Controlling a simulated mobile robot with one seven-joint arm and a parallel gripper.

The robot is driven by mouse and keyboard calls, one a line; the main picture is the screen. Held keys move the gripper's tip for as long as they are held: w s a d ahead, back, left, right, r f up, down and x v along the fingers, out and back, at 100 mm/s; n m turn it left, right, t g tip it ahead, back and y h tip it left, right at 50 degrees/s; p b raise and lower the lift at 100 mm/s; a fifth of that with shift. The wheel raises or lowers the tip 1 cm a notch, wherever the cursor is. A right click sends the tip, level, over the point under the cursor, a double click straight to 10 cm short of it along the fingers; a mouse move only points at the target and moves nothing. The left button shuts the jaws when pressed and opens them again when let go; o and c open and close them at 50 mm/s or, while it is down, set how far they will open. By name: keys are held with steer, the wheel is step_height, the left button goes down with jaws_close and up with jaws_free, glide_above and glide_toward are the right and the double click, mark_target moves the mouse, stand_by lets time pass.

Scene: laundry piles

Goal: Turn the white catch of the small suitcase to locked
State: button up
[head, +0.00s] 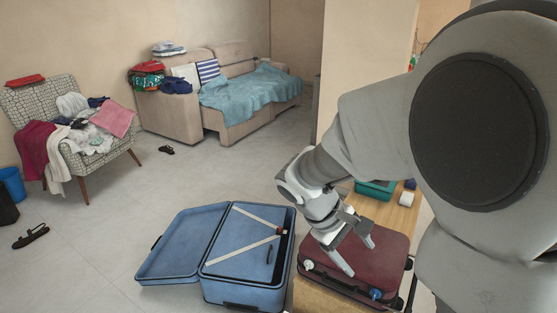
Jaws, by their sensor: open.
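The small suitcase (372,262) is dark red and lies closed on a wooden surface at the lower right. Its white catch (309,265) shows on the front left of its near side. A blue catch (376,294) shows on the same side, further right. Whether the white catch is locked cannot be told at this size. My gripper (358,259) is open and empty above the suitcase lid, to the right of the white catch. Its fingers point down and to the right. My gripper and arm hide part of the suitcase's back edge.
A large blue suitcase (182,245) lies open on the floor to the left, with straps inside. A teal box (375,190) stands behind the red suitcase. A sofa (172,112) and an armchair (40,110) hold clothes. The floor between is mostly clear, with scattered sandals.

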steer(key=w+a+f+n+t+h+b, duration=0.1)
steer(key=w+f+n+h+b, duration=0.3)
steer(key=w+f, duration=0.5)
steer(key=n+t+b, duration=0.7)
steer(key=n+t, duration=0.7)
steer(key=n, duration=0.4)
glide_toward(307, 266)
steer(key=shift+y, duration=0.3)
steer(key=b+x, duration=0.1)
steer(key=x, duration=0.2)
steer(key=b+x, duration=0.1)
steer(key=x, duration=0.2)
steer(key=b+x, duration=0.1)
steer(key=x, duration=0.1)
steer(key=shift+w+d+r, duration=0.25)
steer(key=shift+d+r, duration=0.05)
steer(key=shift+c, duration=0.2)
jaws_close()
